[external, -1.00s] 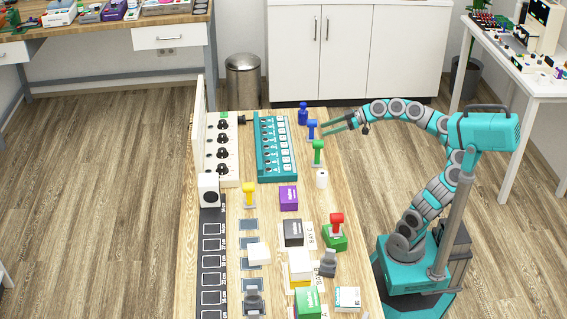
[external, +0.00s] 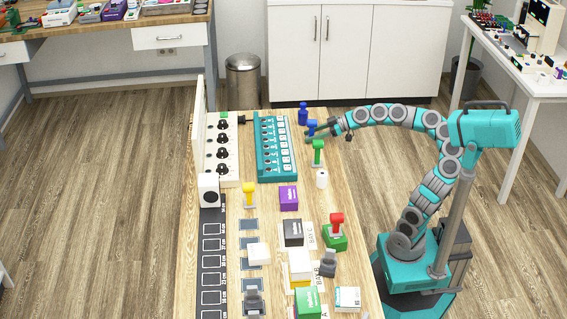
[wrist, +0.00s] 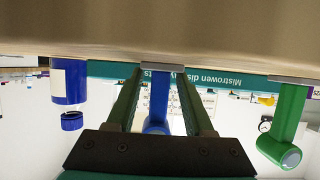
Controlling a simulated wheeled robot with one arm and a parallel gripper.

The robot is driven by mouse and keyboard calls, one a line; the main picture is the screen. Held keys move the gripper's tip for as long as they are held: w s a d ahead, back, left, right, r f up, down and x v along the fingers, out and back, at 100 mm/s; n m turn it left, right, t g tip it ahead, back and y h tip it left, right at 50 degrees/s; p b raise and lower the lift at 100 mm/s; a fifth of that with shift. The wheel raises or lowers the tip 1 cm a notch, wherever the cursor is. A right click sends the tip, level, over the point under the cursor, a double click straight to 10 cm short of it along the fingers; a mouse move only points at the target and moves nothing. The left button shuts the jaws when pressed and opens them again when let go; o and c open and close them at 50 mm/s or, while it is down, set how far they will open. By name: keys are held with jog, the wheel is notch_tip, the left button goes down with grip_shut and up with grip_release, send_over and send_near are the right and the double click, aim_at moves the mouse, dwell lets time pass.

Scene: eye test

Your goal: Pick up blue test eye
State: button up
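The blue test eye (external: 312,127) stands upright near the far end of the workbench, beside the teal panel. My gripper (external: 314,134) reaches it from the right, low over the bench. In the wrist view, which is upside down, the blue test eye (wrist: 158,98) shows between the two green fingers of my gripper (wrist: 160,78). The fingers are open, with a gap on each side of it. Part of its head is hidden behind the gripper's dark mount. Its flat grey foot rests on the bench.
A blue bottle (external: 303,114) stands just behind it, and a green test eye (external: 318,151) stands in front. A white cylinder (external: 322,179) is nearer still. The teal panel (external: 275,150) lies to the left. Bare bench lies right of the green test eye.

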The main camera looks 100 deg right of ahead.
grip_shut()
jog(key=shift+r, duration=0.15)
